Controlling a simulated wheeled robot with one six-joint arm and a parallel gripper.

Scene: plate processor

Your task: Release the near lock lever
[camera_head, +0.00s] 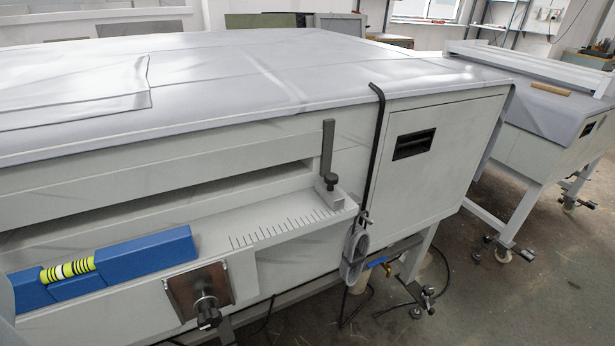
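The plate processor (420,180) is a large pale grey machine with a flat top. A dark grey upright bar (328,148) stands at the right end of its front ledge, with a small black knob (331,181) at its foot. A square dark metal plate (184,298) with a black knob (207,312) sits lower on the front. I cannot tell which of these, if any, is the near lock lever, or whether it is locked. My gripper is not in view.
A blue block (150,252) with a yellow-and-black striped roll (68,270) lies on the front ledge, left of a ruled scale (285,228). A black bent rod (377,140) and a grey hose (355,250) hang at the corner. Floor (480,300) is open at right.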

